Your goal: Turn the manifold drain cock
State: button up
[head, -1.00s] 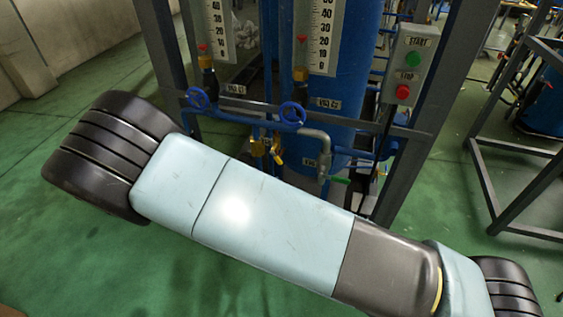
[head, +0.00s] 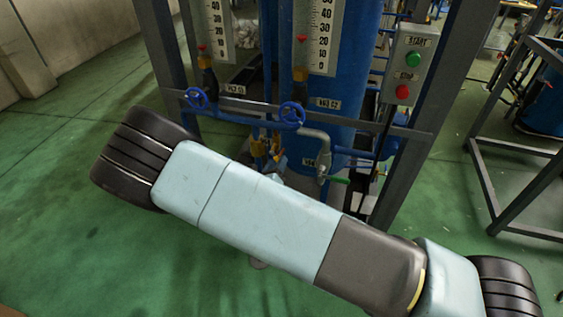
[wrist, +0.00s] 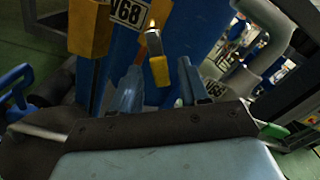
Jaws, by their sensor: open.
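In the wrist view a small cock with a yellow lever (wrist: 161,71) hangs on a brass stem, near a tag that seems to read V68 (wrist: 126,12). I take it for the drain cock. My gripper (wrist: 158,66) is open, its two blue fingers on either side of the lever. Whether either finger touches it, I cannot tell. In the head view the brass and yellow valve parts (head: 259,149) show low on the blue pipework, just beyond my arm. My arm hides most of my gripper there.
Two blue handwheels (head: 292,114) sit above on the pipe. A grey elbow pipe (head: 322,150) and a green handle (wrist: 272,131) lie to the right. A dark frame post (head: 400,150) carries a start/stop box (head: 405,65). Green floor is open at left.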

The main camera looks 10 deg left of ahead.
jog(key=shift+w, duration=0.95)
jog(key=shift+c, duration=0.4)
